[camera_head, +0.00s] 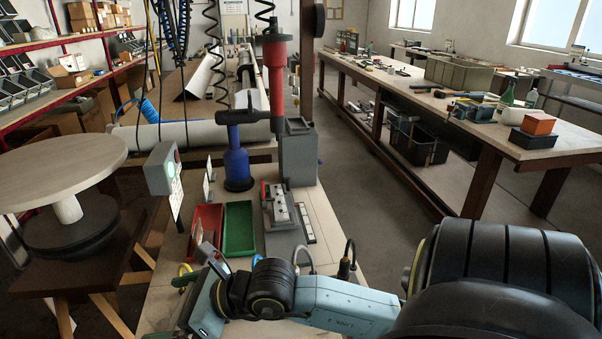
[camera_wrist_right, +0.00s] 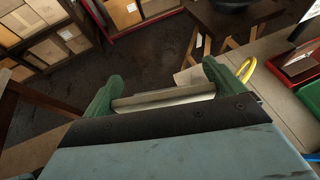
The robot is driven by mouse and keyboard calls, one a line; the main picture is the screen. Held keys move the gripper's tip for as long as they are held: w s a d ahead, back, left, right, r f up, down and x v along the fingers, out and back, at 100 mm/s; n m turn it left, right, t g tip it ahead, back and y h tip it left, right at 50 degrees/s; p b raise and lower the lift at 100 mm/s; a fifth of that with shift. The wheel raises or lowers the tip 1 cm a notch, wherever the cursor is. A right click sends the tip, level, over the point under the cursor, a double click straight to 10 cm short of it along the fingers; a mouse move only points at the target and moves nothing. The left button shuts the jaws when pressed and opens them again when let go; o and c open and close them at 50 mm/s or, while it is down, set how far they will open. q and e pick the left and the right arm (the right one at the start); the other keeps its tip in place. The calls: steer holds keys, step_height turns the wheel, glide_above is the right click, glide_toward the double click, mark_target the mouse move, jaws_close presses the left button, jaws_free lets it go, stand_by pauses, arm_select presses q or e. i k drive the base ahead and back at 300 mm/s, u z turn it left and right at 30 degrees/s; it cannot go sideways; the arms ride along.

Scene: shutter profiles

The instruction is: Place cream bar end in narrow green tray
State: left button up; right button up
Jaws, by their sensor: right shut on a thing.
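The narrow green tray (camera_head: 239,204) stands on the workbench, to the right of a red tray. A corner of the green tray shows at the right edge of the wrist view (camera_wrist_right: 313,93). My right gripper (camera_wrist_right: 162,88) is shut on a pale cream bar end (camera_wrist_right: 165,98), which lies crosswise between its two green fingers. In the head view the right gripper (camera_head: 190,276) is low, in front of and left of the trays. The bar is hard to make out there. My left gripper is not in view.
The red tray (camera_head: 207,219) sits just left of the green one. A grey fixture (camera_head: 283,215) stands close on the right. A blue-and-red press (camera_head: 237,160) is behind. A control box (camera_head: 162,168) stands left, beside a round table (camera_head: 60,172).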

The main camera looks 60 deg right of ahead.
mark_target(239, 239)
steer(key=z, duration=1.05)
steer(key=i, duration=1)
